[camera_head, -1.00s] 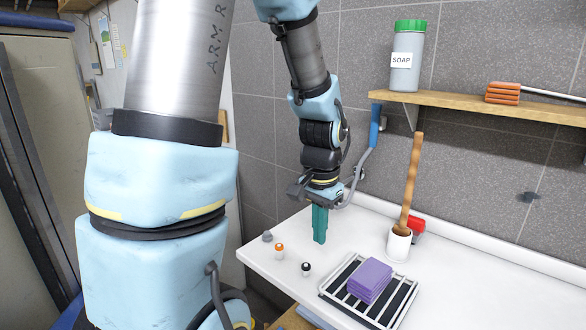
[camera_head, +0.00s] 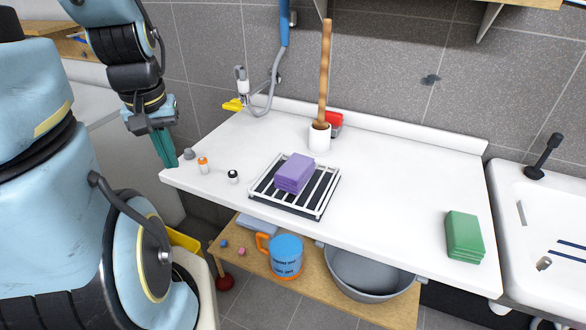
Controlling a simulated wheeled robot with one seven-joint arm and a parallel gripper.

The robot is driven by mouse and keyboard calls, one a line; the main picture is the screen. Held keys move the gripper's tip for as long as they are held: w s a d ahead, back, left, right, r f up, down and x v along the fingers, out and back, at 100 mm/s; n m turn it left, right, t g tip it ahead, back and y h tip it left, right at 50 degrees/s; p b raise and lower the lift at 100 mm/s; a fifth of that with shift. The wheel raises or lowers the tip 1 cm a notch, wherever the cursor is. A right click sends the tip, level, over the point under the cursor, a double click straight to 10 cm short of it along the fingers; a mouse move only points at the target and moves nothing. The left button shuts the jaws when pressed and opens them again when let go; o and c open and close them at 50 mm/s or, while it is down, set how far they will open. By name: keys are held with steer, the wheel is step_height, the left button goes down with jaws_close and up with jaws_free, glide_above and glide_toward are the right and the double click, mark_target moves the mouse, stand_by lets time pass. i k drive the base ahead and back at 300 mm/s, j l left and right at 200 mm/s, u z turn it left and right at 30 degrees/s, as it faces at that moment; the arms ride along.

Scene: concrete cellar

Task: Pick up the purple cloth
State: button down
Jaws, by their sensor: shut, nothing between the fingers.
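The purple cloth (camera_head: 294,173) is a folded stack lying on a white wire rack (camera_head: 322,203) on the white counter. A green folded cloth (camera_head: 464,236) lies at the counter's right end, apart from it. My gripper (camera_head: 166,160) has teal fingers that point down at the counter's left end. It is shut and empty, well to the left of the purple cloth. Two small bottles, one orange-capped (camera_head: 203,165) and one black-capped (camera_head: 233,176), and a grey lump (camera_head: 189,154) stand between them.
A wooden-handled tool stands in a white holder (camera_head: 319,139) behind the rack, with a red object (camera_head: 335,123) beside it. A sink (camera_head: 540,215) is at the right. A lower shelf holds a blue mug (camera_head: 286,257) and a grey basin (camera_head: 365,277).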

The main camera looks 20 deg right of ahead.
mark_target(292, 176)
steer(key=z, duration=1.45)
steer(key=l+u, duration=0.1)
steer(key=u, duration=2.05)
steer(key=k+j+u, duration=0.2)
steer(key=k+j, duration=0.2)
steer(key=k, duration=0.2)
steer(key=k+j+u, duration=0.2)
steer(key=k+j, duration=0.3)
steer(key=k, duration=0.1)
